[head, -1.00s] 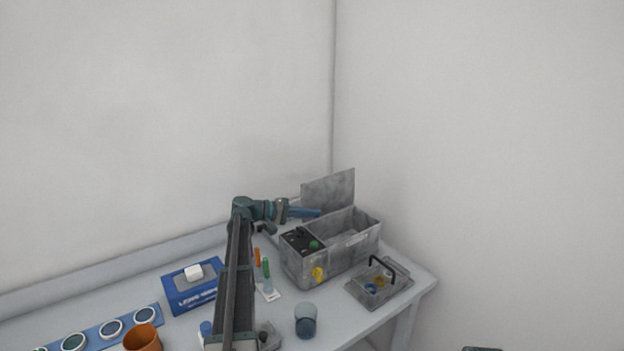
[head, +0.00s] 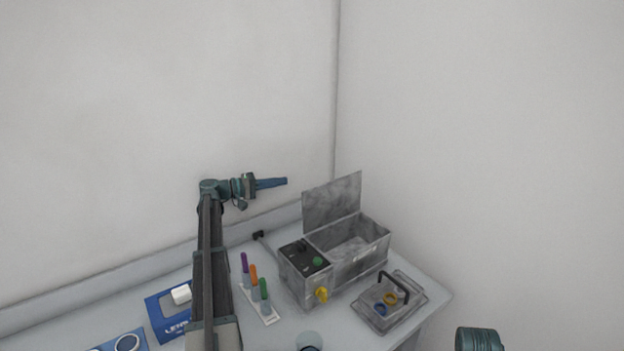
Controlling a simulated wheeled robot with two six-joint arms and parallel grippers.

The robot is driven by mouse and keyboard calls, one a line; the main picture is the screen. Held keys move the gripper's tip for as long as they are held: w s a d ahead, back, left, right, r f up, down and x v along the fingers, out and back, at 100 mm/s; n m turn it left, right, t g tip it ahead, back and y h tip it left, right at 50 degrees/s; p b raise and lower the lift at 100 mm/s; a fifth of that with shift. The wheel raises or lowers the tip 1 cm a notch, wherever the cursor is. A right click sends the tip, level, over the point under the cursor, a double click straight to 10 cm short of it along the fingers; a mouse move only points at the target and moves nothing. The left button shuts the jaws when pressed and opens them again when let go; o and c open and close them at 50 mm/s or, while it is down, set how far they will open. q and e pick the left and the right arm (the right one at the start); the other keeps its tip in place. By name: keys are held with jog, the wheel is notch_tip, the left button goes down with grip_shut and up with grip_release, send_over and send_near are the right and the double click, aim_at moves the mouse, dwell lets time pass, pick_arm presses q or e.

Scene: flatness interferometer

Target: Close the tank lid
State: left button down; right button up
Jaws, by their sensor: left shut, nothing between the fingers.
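The grey metal tank (head: 345,270) stands at the back right of the table, against the corner of the walls. Its lid (head: 332,203) stands open, upright along the tank's back edge. The tank's basin looks empty. A dark control panel with a green knob is on its left part, and a yellow tap is on the front. My left gripper (head: 284,181) is shut and empty, pointing right, up and to the left of the lid and apart from it. A teal part of my right arm (head: 478,339) shows at the bottom right; its gripper is out of view.
A grey tray with a black handle (head: 390,312) and coloured rings sits right of the tank. A rack of coloured tubes (head: 260,303) stands left of it. A blue lens box (head: 165,310) is behind my left arm.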

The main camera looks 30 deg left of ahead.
aim_at(329, 199)
pick_arm(q)
jog(key=w+d+b, duration=0.1)
jog(key=w+d, duration=0.5)
jog(key=d, duration=0.3)
jog(key=shift+w+d+f, duration=0.2)
jog(key=shift+d+f, duration=0.2)
jog(key=shift+r, duration=0.1)
